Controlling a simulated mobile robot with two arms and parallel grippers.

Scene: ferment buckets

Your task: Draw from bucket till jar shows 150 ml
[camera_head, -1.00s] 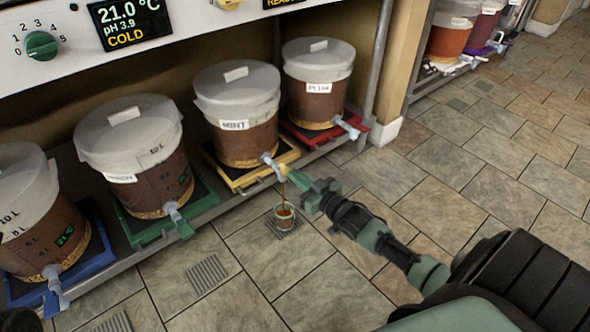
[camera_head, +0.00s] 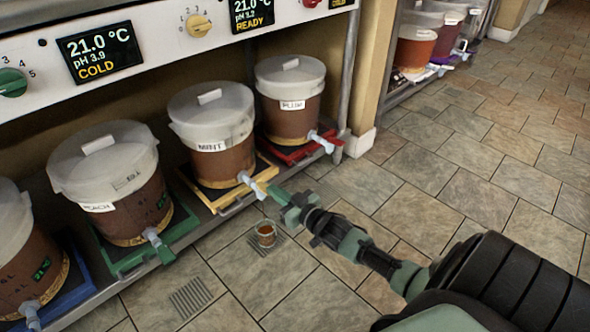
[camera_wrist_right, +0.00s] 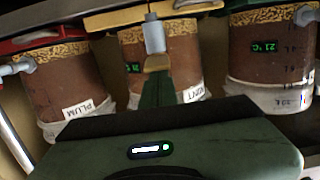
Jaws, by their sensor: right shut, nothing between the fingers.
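The MINT bucket (camera_head: 220,142) has a white lid and brown liquid and stands on a yellow tray (camera_head: 212,203). Its pale tap (camera_head: 246,180) with a yellow lever (camera_head: 259,191) points outward. My right gripper (camera_head: 274,194) is shut and empty, its tips right at the lever; whether they touch I cannot tell. The small clear jar (camera_head: 266,233) stands upright on the floor below the tap, with brown liquid in it; its scale is too small to read. No stream shows now. In the right wrist view the tap (camera_wrist_right: 154,36) appears upside down beyond my shut fingers (camera_wrist_right: 157,90).
The PLUM bucket (camera_head: 290,112) on a red tray stands to the right. The PEACH bucket (camera_head: 122,190) on a green tray stands to the left, then another bucket (camera_head: 30,262) on blue. A control panel (camera_head: 150,45) runs above. Tiled floor is free at right.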

